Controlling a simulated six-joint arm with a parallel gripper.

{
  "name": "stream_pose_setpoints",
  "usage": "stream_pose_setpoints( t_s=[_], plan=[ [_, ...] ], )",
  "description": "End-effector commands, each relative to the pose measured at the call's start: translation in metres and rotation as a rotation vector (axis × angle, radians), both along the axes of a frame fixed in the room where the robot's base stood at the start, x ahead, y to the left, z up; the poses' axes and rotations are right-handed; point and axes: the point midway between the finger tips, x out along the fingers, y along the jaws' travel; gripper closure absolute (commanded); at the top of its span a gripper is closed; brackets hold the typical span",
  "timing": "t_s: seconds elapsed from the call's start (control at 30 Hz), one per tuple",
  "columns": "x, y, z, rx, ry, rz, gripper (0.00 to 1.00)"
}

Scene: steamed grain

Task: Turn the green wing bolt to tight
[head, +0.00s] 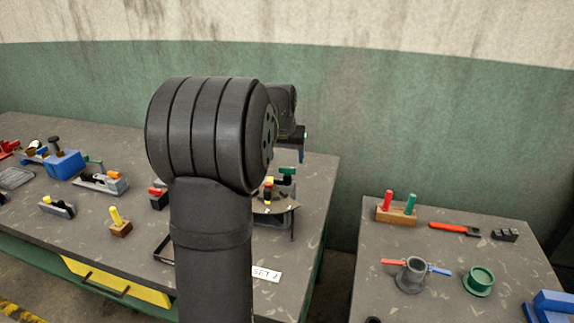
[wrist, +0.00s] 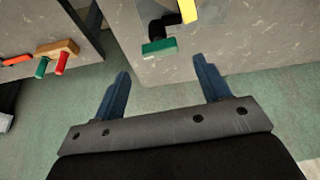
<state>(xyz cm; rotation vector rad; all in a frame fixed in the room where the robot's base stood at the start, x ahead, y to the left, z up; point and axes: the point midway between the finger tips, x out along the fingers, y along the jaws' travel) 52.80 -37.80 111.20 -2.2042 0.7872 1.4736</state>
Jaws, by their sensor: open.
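The green wing bolt (head: 288,170) seems to be the small green bar near the right edge of the left table, by a black part. In the wrist view the green bar (wrist: 159,46) shows at the table's edge, just beyond and between the fingertips, apart from them. My gripper (wrist: 162,66) is open and empty, its two blue fingers spread wide. In the head view my arm hides most of the gripper; only a bit of blue shows near the bolt. How tight the bolt is cannot be told.
A yellow part (wrist: 189,10) sits close to the green bar. A small stand (head: 280,206) is just in front. The right table (head: 390,240) holds a wooden block (head: 397,216) with red and green pegs, a grey valve (head: 411,275) and a green ring (head: 479,281). A gap separates the tables.

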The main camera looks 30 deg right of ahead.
Motion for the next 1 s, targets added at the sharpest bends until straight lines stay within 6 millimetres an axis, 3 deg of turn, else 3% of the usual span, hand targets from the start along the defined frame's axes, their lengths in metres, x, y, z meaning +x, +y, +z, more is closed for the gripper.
stream_pose_setpoints(
  t_s=[0.1,0.3,0.67,0.9,1.0],
  plan=[
    [0.006,-0.006,-0.022,0.002,0.002,0.0,0.31],
    [0.013,-0.011,-0.042,0.0,0.0,0.0,0.31],
    [0.015,-0.013,-0.047,-0.001,-0.001,0.0,0.31],
    [0.015,-0.013,-0.047,-0.001,-0.001,0.0,0.74],
    [0.015,-0.013,-0.047,-0.001,-0.001,-0.002,0.76]
  ],
)
